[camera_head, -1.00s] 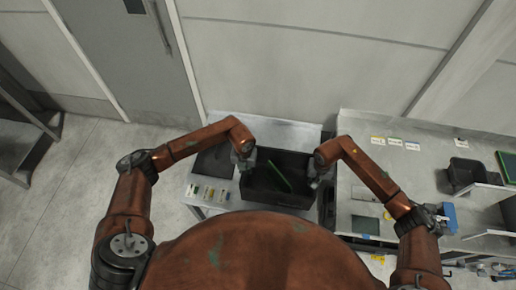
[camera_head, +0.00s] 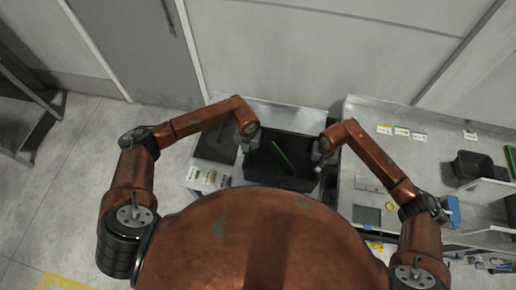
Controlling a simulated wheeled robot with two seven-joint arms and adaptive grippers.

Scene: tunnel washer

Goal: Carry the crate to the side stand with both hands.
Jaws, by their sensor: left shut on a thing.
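The black crate (camera_head: 263,178) is in the middle of the head view, in front of my body, with a green flat piece (camera_head: 283,158) leaning inside it. My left gripper (camera_head: 249,142) is at the crate's left wall and shut on it. My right gripper (camera_head: 319,156) is at the crate's right wall. Its fingers are dark and small, so its grip does not show clearly. The light-topped side stand (camera_head: 203,174) shows to the left of and behind the crate. I cannot tell whether the crate rests on it or hangs above it.
A dark panel (camera_head: 217,146) and several small labels lie on the stand. A grey bench (camera_head: 418,160) on the right carries a black bin (camera_head: 479,165). A pale wall (camera_head: 300,60) closes the back. Open floor (camera_head: 75,165) lies at left.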

